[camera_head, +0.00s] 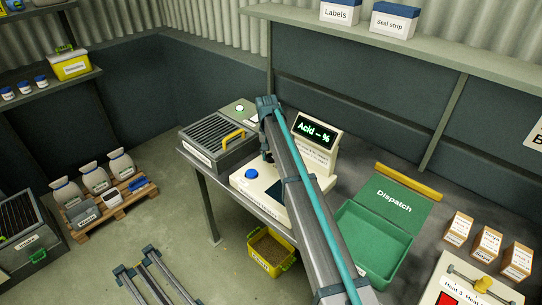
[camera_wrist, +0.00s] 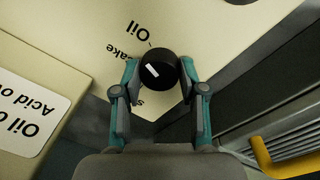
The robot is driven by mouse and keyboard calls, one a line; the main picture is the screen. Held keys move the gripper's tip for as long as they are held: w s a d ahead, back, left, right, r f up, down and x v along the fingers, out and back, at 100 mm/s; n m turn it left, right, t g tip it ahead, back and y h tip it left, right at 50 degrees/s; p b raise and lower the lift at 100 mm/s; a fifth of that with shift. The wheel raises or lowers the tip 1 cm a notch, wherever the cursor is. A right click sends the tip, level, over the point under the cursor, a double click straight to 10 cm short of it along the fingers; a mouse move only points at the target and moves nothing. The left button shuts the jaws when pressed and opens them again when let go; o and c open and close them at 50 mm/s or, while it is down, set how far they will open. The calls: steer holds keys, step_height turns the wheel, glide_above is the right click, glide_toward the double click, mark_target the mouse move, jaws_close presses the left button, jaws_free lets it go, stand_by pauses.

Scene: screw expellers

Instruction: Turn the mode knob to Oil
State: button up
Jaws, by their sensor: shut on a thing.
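The black round mode knob (camera_wrist: 161,78) sits on a cream panel (camera_wrist: 85,45) in the wrist view. A short white mark shows on its left part, slanting toward the upper left. The printed word "Oil" is above and left of the knob; "Cake" is further left and lower, and a partly hidden label starting with "S" is below left. My gripper (camera_wrist: 160,68) is shut on the knob, one finger on each side. In the head view the cream tester (camera_head: 262,190) has a blue button and a lit display (camera_head: 314,129) reading "Acid – %". My arm hides the knob there.
A grey grated box (camera_head: 218,140) with a yellow handle stands left of the tester; the handle also shows in the wrist view (camera_wrist: 268,155). A green Dispatch box (camera_head: 372,245) is at the right. Several small cartons (camera_head: 487,242) stand farther right.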

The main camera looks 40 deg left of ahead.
mark_target(269, 155)
steer(key=shift+m, duration=1.2)
steer(key=o, duration=1.1)
steer(key=shift+o, duration=0.2)
step_height(269, 155, up, 12)
steer(key=shift+s+a, duration=0.15)
steer(key=shift+a, duration=0.25)
